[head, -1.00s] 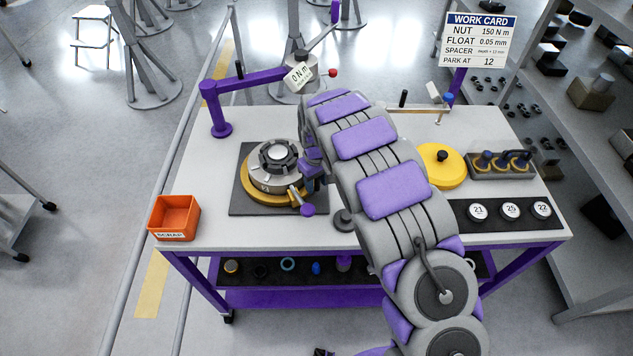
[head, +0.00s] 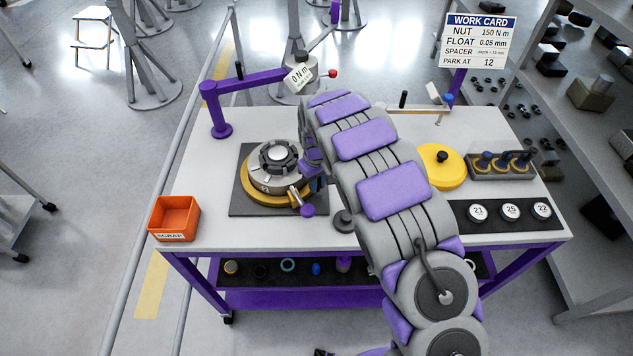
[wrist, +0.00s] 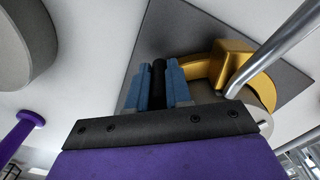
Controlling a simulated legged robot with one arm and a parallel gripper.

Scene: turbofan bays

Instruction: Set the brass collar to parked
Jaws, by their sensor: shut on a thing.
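The brass collar (head: 259,198) is a gold ring low around a grey, notched-top unit (head: 279,158) on a dark square plate. A silver rod with a purple knob (head: 307,211) sticks out at its front right. My gripper (head: 313,183) is low at the unit's right side, partly hidden by my arm. In the wrist view, its blue fingers (wrist: 158,86) are shut on a black upright peg (wrist: 158,75). The collar's gold block (wrist: 232,62) and the silver rod (wrist: 280,45) show just right of the fingers. Whether the peg belongs to the collar cannot be told.
A work card (head: 480,41) reads "PARK AT 12". An orange scrap bin (head: 174,218) stands at the bench's left front. A purple swing arm (head: 250,79) with a 0 N m readout stands behind. A yellow disc (head: 441,167) and numbered round pieces (head: 510,211) lie right.

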